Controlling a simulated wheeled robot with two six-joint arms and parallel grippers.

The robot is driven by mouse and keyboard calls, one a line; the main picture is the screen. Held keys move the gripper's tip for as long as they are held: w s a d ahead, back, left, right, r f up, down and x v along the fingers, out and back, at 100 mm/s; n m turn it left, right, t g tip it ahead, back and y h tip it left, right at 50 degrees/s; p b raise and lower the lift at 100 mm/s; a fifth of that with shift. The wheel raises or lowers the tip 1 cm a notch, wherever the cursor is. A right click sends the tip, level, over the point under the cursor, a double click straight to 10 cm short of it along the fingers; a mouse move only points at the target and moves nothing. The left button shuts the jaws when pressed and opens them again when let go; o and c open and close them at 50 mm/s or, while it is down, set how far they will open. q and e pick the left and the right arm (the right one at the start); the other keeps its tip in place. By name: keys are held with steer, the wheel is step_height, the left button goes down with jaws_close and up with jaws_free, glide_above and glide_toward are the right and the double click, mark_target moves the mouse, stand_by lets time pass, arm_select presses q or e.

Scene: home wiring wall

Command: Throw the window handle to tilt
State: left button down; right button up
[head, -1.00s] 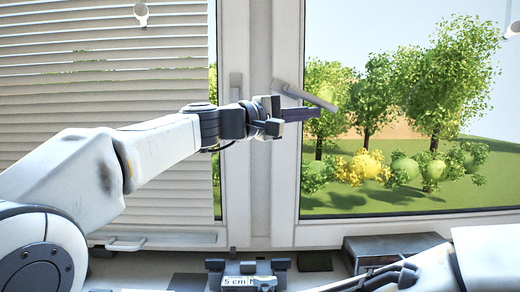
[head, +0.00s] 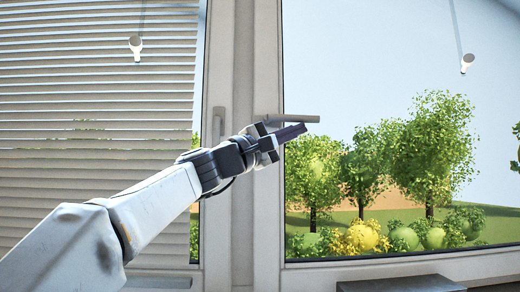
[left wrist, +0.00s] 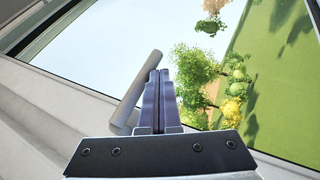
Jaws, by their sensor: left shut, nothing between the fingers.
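The window handle (head: 292,118) is on the frame of the right window and points right, about horizontal. My left gripper (head: 303,129) is just below it, its shut fingers pointing right and slightly up. In the left wrist view the grey handle (left wrist: 137,92) lies slanted close beside the left side of the shut fingers (left wrist: 160,76). Nothing is between the fingers. I cannot tell whether the fingers touch the handle. The handle's base is partly hidden by the gripper in the head view. My right gripper is not in view.
A second handle (head: 218,124) is upright on the left window's frame. Blinds (head: 95,110) cover the left window, with a pull knob (head: 136,45) hanging in front. Another knob (head: 467,62) hangs at the right. A dark box (head: 400,284) shows at the bottom edge.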

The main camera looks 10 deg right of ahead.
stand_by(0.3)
arm_select(q)
steer(key=s+a+f+b, duration=0.4)
steer(key=a+f+b, duration=0.3)
steer(key=a+b, duration=0.1)
steer(key=shift+s+a+f+b, duration=0.2)
steer(key=shift+a+f+b, duration=0.15)
steer(key=shift+b, duration=0.1)
stand_by(0.6)
